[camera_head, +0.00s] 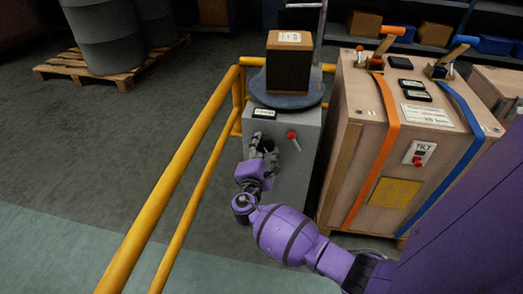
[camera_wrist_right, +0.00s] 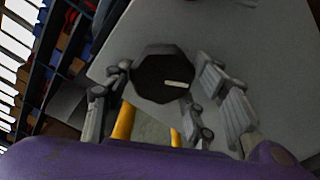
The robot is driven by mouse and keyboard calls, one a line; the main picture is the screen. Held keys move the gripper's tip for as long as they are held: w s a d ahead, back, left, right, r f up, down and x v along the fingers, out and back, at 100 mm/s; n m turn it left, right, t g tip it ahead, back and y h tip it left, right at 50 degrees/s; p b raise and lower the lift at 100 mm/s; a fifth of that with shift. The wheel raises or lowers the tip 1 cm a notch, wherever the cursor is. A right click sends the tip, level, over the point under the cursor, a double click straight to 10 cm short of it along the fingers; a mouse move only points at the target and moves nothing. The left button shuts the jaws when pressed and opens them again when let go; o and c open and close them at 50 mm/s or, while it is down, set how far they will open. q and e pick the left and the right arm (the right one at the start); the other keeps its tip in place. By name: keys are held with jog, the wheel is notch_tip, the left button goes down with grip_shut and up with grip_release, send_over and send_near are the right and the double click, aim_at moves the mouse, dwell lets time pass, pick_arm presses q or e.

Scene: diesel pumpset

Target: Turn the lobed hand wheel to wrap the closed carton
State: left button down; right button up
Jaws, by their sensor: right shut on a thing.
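The closed carton (camera_head: 289,68) stands upright on a round dark turntable (camera_head: 285,101) on top of a grey machine cabinet (camera_head: 300,170). Its top is brown with a white label; its sides look dark. The lobed hand wheel (camera_wrist_right: 152,72) is dark, with a pale mark, on the cabinet's grey face in the right wrist view. My right gripper (camera_head: 263,153) is at the cabinet front and hides most of the wheel in the head view. In the wrist view its fingers (camera_wrist_right: 165,98) lie on both sides of the wheel, shut on it. My left gripper is not in view.
A red-tipped lever (camera_head: 293,136) sticks out of the cabinet just right of my gripper. A yellow rail (camera_head: 185,165) runs along the left. A wooden crate (camera_head: 365,130) with orange and blue straps stands close on the right.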

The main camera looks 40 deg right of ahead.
jog(key=m+b, duration=0.4)
jog(key=m, duration=0.2)
jog(key=shift+m, duration=0.4)
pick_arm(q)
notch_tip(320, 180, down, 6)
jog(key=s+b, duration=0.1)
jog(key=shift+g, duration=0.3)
pick_arm(e)
jog(key=shift+r+m, duration=0.1)
jog(key=shift+m, duration=0.7)
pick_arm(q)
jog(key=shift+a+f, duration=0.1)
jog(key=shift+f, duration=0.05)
pick_arm(e)
jog(key=shift+r, duration=0.1)
jog(key=o, duration=1.1)
jog(key=shift+o, duration=0.2)
jog(key=shift+s+a, duration=0.1)
jog(key=shift+s+a, duration=0.25)
jog(key=v, duration=1.1)
